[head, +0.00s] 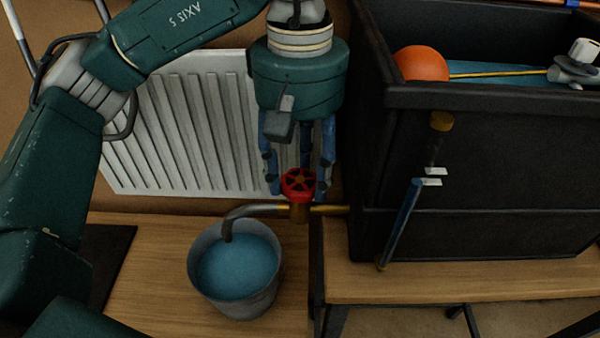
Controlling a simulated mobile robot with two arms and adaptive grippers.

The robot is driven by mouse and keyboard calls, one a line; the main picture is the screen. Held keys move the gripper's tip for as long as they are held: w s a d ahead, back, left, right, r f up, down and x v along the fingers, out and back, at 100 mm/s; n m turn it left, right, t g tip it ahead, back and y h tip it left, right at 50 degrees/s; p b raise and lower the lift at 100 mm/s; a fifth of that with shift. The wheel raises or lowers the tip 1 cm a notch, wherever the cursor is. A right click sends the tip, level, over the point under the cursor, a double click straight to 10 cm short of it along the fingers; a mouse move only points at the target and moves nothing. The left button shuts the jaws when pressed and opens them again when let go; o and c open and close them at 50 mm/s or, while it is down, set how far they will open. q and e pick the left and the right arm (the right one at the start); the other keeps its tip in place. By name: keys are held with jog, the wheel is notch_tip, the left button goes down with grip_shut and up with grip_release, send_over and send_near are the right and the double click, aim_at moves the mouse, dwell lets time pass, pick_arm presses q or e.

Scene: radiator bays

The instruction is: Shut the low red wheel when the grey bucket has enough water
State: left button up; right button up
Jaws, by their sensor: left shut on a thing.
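The low red wheel (299,180) sits on a brass valve (299,211) in the middle of the head view. My left gripper (298,188) comes down from above, its blue fingers around the wheel, shut on it. A curved grey spout (240,213) runs left from the valve and ends over the grey bucket (197,279). The bucket stands upright on a wooden surface. Blue water (237,267) fills it to a little below the rim. I cannot tell whether water is running from the spout. My right gripper is not in view.
A black tank (480,160) stands at the right, with an orange float ball (420,63) and water inside. A blue-filled gauge tube (400,222) with white markers is on its front. A white radiator (180,125) is behind the bucket. The wooden bench (450,284) in front of the tank is clear.

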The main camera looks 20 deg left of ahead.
aim_at(300, 181)
pick_arm(q)
jog(key=shift+r+m, duration=0.1)
jog(key=shift+m, duration=1)
jog(key=o, duration=1.1)
jog(key=shift+s, duration=0.1)
jog(key=shift+o, duration=0.2)
notch_tip(300, 181, up, 12)
